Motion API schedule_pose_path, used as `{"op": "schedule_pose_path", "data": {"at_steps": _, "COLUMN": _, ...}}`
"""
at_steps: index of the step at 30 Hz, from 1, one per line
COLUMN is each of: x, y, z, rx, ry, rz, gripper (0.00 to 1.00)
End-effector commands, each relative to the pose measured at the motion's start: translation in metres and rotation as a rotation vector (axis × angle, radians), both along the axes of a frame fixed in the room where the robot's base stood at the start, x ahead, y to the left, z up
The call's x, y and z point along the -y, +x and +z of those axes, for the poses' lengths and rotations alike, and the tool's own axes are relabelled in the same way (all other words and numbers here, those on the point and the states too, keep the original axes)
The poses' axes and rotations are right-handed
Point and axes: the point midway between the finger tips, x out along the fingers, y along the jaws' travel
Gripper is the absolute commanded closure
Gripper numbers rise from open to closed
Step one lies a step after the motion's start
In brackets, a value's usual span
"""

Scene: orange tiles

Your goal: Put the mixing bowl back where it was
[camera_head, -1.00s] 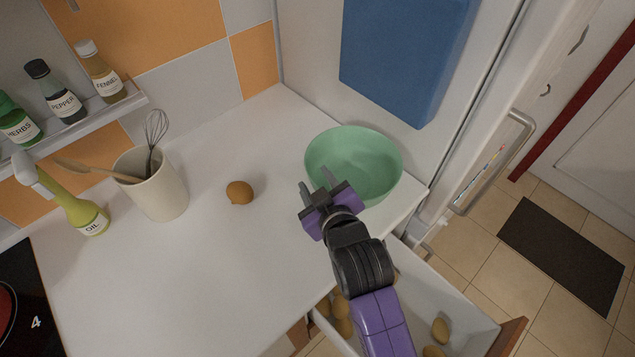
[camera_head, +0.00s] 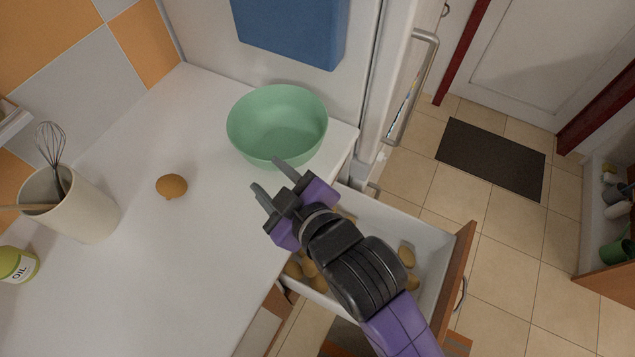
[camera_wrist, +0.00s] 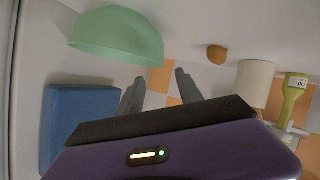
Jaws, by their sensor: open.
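The green mixing bowl (camera_head: 277,124) stands upright on the white counter, at its right end near the white wall panel. It looks empty. It also shows in the wrist view (camera_wrist: 117,36), at the upper left. My gripper (camera_head: 272,178) is open and empty, just in front of the bowl near the counter's front edge. Its two fingers (camera_wrist: 160,88) also show apart in the wrist view, with nothing between them. I cannot tell the exact gap between fingers and bowl.
An onion-like brown item (camera_head: 171,186) lies on the counter. A utensil crock (camera_head: 80,210) and oil bottle (camera_head: 17,265) stand at left. An open drawer (camera_head: 432,262) with several potato-like items juts out below my arm. A blue panel (camera_head: 295,28) hangs behind the bowl.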

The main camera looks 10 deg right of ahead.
Motion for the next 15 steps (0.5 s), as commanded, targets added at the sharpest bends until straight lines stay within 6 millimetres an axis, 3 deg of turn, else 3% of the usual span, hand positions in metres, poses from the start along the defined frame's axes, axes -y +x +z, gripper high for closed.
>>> {"op": "schedule_pose_path", "data": {"at_steps": 8, "x": 0.008, "y": -0.005, "z": -0.007, "rx": -0.006, "ry": 0.01, "rz": -0.016, "gripper": 0.57}}
{"op": "schedule_pose_path", "data": {"at_steps": 11, "x": 0.028, "y": -0.019, "z": -0.021, "rx": -0.017, "ry": 0.04, "rz": -0.057, "gripper": 0.57}}
{"op": "schedule_pose_path", "data": {"at_steps": 15, "x": 0.07, "y": -0.053, "z": -0.044, "rx": -0.032, "ry": 0.11, "rz": -0.149, "gripper": 0.57}}
